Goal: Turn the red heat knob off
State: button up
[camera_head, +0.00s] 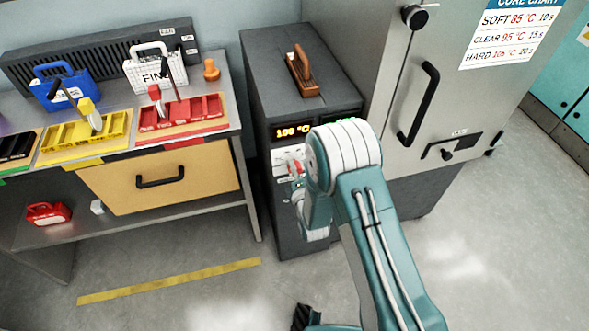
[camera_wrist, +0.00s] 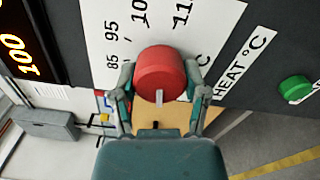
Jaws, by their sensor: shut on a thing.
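The red heat knob (camera_wrist: 160,76) sits on a white dial plate marked 85, 95, 10… and 11…, beside the label HEAT °C, in the wrist view. My gripper (camera_wrist: 158,92) has one finger on each side of the knob and is shut on it. A small pale pointer mark shows at the knob's lower edge. In the head view the knob shows as a bit of red (camera_head: 294,168) on the front of the dark cabinet (camera_head: 283,215), partly behind my arm. The amber display (camera_head: 293,131) reads 100 °C.
A green knob (camera_wrist: 294,89) is on the same panel. A steel oven door with a black handle (camera_head: 418,103) stands to the right. A bench with a yellow drawer (camera_head: 158,199) and coloured racks is to the left. The floor in front is clear.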

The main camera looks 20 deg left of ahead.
jog(key=shift+s+f, duration=0.2)
jog(key=shift+f, duration=0.1)
jog(key=o, duration=1.1)
jog(key=shift+o, duration=0.2)
jog(key=shift+w+a, duration=0.1)
jog(key=shift+a, duration=0.05)
jog(key=shift+r, duration=0.15)
jog(key=shift+s+d, duration=0.2)
jog(key=shift+d, duration=0.1)
jog(key=v, duration=1.1)
jog(key=shift+s, duration=0.1)
